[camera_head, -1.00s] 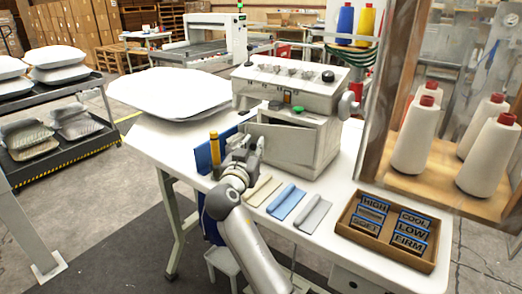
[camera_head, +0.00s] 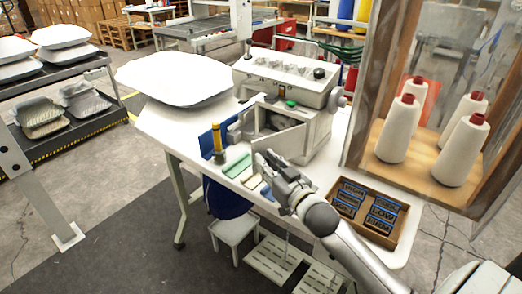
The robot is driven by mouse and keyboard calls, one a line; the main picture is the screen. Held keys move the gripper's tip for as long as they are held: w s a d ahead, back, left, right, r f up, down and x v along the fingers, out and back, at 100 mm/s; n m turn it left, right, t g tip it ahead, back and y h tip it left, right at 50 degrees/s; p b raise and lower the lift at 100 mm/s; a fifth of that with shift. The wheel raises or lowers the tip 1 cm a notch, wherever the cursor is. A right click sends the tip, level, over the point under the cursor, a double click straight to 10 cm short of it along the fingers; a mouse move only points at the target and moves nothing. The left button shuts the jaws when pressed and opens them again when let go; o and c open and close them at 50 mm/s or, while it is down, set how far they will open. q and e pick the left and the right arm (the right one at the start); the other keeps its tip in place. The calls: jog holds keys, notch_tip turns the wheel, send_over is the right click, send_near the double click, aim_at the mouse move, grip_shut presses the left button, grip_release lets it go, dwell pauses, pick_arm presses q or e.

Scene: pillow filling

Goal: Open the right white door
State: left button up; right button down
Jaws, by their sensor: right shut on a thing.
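The white machine (camera_head: 285,78) stands on the white table, and the front of its lower box is open, with a dark interior (camera_head: 268,121). The right white door (camera_head: 284,144) stands swung outward at an angle. A smaller white flap (camera_head: 236,130) stands out at the left side of the opening. My right gripper (camera_head: 264,162), its arm coming in from the lower right, is shut at the lower free edge of the right door. The exact contact is small and partly hidden by the fingers. My left gripper is not in view.
A brown box of labelled tags (camera_head: 406,232) is at right. A glass-fronted cabinet with thread cones (camera_head: 399,130) stands right. A white pillow (camera_head: 174,77) lies at left.

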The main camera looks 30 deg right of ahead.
jog(key=s+n+y, duration=0.1)
jog(key=s+d+n+y+p, duration=0.1)
jog(key=shift+s+y, duration=0.3)
jog(key=shift+y, duration=0.1)
jog(key=shift+s+d+n+g+y+p, duration=0.25)
jog(key=shift+s+d+n+y, duration=0.15)
jog(key=shift+s+y, duration=0.3)
jog(key=shift+s+d+n+g+y+p, duration=0.15)
jog(key=shift+s+d+n+g+y, duration=0.1)
jog(key=shift+s+n+y, duration=0.4)
jog(key=shift+w, duration=0.1)
jog(key=c, duration=1.3)
grip_release()
jog(key=shift+v, duration=6)
jog(key=shift+d+f, duration=0.1)
jog(key=shift+d, duration=0.05)
